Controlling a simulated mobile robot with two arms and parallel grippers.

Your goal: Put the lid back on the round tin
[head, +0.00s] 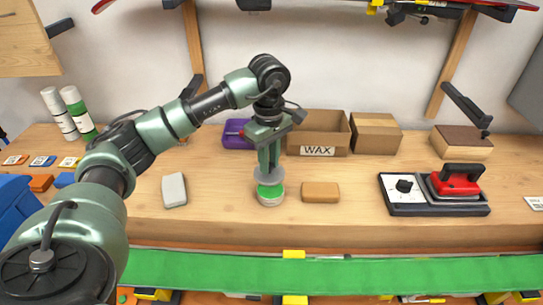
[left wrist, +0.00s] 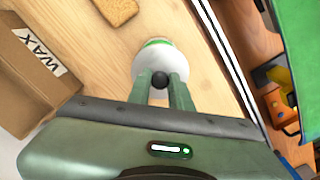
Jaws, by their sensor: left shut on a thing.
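The round tin (head: 270,200) stands on the wooden bench, with green showing at its top. My left gripper (head: 269,166) points down above it and is shut on the grey lid (head: 263,179). The lid looks roughly level and sits over the tin, with green visible below its edge, so it seems a little above the tin. In the left wrist view the lid (left wrist: 150,66) shows as a pale disc with a black knob (left wrist: 160,79) between the fingers. It hides most of the tin (left wrist: 154,42). My right gripper is not in view.
A tan block (head: 320,192) lies just right of the tin, and a pale grey block (head: 174,190) lies to the left. The open WAX box (head: 319,150), a purple item (head: 236,133) and a closed box (head: 376,134) stand behind. A red-and-black device (head: 455,182) is at right.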

